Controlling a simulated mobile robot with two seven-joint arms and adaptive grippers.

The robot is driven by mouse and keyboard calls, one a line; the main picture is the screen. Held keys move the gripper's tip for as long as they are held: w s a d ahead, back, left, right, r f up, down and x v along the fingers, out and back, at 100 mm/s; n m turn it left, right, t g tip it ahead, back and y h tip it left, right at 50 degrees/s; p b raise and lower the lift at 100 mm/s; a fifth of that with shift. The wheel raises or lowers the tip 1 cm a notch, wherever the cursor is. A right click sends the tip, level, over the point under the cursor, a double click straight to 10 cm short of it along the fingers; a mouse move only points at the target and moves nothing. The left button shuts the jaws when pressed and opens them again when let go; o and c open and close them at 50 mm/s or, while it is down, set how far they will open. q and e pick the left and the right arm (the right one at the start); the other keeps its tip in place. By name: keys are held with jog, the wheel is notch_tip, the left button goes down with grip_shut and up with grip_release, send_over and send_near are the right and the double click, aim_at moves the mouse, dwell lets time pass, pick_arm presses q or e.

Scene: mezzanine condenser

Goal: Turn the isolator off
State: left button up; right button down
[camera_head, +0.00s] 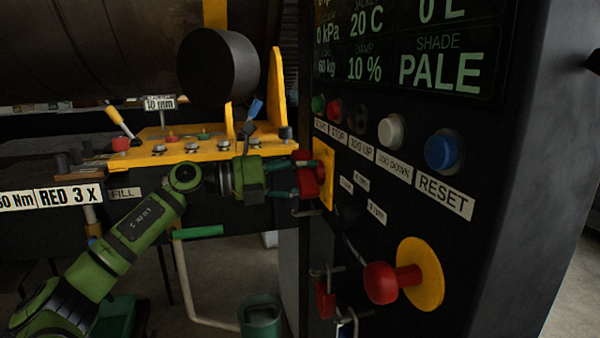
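The isolator is a red handle (320,174) on a yellow plate (329,172), on the left part of the black panel's face. My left gripper (299,178) reaches it from the left, level with it. Its two fingers are apart, one higher and one lower, and their tips are at the red handle. Whether they press on it I cannot tell. The handle's far side and part of the plate are hidden. My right gripper is not in view.
The black panel (510,140) has a row of buttons above the isolator, including a blue RESET button (444,150). A red knob on a yellow disc (428,274) sticks out lower right. Padlocks (325,298) hang below. A yellow bracket (185,148) stands behind my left arm.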

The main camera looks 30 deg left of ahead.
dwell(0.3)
pick_arm(q)
jog(key=v, duration=1.2)
dwell(0.4)
dwell(0.5)
